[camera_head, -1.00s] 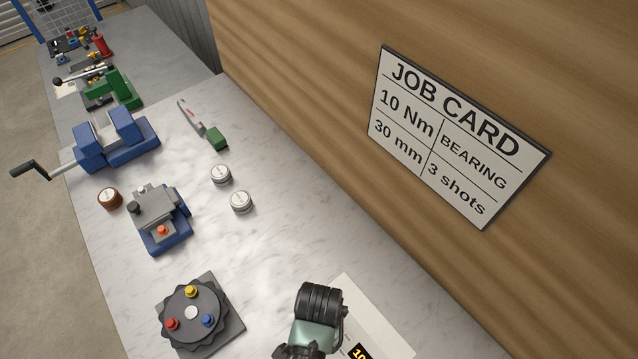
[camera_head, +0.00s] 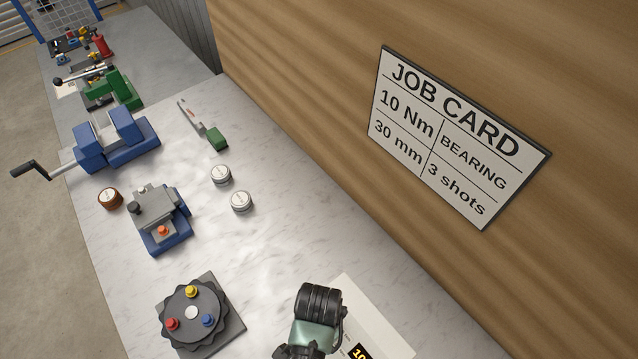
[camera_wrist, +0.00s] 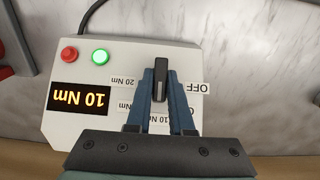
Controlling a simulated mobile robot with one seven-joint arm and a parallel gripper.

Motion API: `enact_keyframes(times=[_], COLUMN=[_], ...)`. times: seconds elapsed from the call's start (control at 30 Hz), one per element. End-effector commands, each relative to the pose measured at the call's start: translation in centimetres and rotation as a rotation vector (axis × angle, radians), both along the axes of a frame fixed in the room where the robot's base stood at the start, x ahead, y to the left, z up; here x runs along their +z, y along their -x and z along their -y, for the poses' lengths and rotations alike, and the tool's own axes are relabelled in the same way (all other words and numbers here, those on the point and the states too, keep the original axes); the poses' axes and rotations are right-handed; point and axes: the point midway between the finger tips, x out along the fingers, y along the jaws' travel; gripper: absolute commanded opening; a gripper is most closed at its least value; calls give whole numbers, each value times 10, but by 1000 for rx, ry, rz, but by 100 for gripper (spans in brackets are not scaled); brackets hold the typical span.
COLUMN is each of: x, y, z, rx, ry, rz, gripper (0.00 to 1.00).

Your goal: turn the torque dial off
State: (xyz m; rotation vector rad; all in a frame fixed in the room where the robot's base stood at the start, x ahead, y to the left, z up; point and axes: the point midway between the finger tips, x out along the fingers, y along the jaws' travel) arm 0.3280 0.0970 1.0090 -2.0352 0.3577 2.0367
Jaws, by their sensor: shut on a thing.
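The torque dial (camera_wrist: 160,73) is a dark knob on a pale control box (camera_wrist: 65,122), seen in the wrist view. My gripper (camera_wrist: 161,82) is shut on the dial, with one blue-grey finger on each side of it. Labels around the dial read OFF (camera_wrist: 194,88) on the right, 20 Nm (camera_wrist: 122,80) on the left and 10 Nm nearer the gripper body, partly covered. The display (camera_wrist: 79,97) reads 10 Nm in orange. In the head view my arm hides most of the box (camera_head: 395,335).
A red button (camera_wrist: 69,55) and a lit green button (camera_wrist: 100,57) sit beside the dial. A turntable with coloured knobs (camera_head: 193,312) stands left of my arm. A job card (camera_head: 455,135) hangs on the wooden wall. Blue vise (camera_head: 118,140) and discs lie further off.

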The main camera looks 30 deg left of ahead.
Motion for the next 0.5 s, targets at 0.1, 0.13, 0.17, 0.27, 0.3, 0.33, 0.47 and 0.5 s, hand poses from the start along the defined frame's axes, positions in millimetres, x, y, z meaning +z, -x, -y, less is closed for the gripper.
enact_keyframes(times=[0.1, 0.13, 0.17, 0.27, 0.3, 0.33, 0.47, 0.5], x=[1, 1, 1, 2, 2, 2, 2, 2], y=[0, 0, -1, -1, -1, -1, -2, -2], z=[0, 0, 0, -1, -1, -2, -3, -3], rx=[17, 24, 32, 72, 91, 106, 185, 213], ry=[16, 23, 30, 61, 78, 90, 158, 182], rz=[-6, -8, -11, -21, -28, -33, -56, -65], gripper=[0, 0, 0, 0, 0, 0, 0, 0])
